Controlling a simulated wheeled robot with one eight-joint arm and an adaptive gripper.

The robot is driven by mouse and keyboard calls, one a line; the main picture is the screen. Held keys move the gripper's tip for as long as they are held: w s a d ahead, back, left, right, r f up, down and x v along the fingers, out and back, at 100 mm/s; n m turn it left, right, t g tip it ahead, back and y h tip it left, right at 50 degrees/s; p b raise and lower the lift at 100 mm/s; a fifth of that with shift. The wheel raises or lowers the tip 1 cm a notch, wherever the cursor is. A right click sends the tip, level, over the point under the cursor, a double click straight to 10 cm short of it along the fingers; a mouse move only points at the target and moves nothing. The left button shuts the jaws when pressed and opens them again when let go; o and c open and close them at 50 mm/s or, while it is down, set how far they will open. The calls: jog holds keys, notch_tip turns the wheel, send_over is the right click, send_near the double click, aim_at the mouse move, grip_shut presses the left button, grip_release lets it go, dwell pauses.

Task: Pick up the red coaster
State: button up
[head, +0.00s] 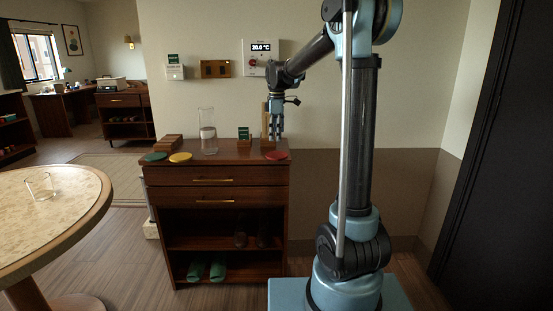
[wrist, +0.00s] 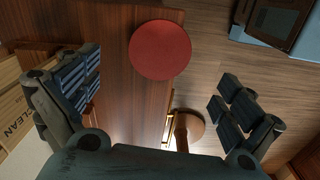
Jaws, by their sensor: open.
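The red coaster (head: 277,155) is a flat disc lying at the right end of the dark wooden cabinet's top (head: 225,152). In the wrist view the red coaster (wrist: 160,50) shows whole at upper centre, its right side reaching slightly past the cabinet's edge. My gripper (head: 277,136) points down above the coaster, apart from it. In the wrist view my gripper (wrist: 160,95) has its ridged fingers spread wide, with nothing between them; the coaster appears above the gap in the picture.
A green coaster (head: 154,157) and a yellow coaster (head: 180,157) lie at the cabinet's left. A tall glass vessel (head: 208,135) and a small green sign (head: 243,133) stand between. An upright wooden piece (head: 265,118) is close behind my gripper. A round table (head: 60,200) is at left.

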aim_at(278, 155)
jog(key=shift+d+f, duration=0.15)
jog(key=shift+f, duration=1.6)
jog(key=shift+d+f, duration=0.1)
jog(key=shift+f, duration=1.6)
jog(key=shift+f, duration=0.25)
jog(key=c, duration=1.1)
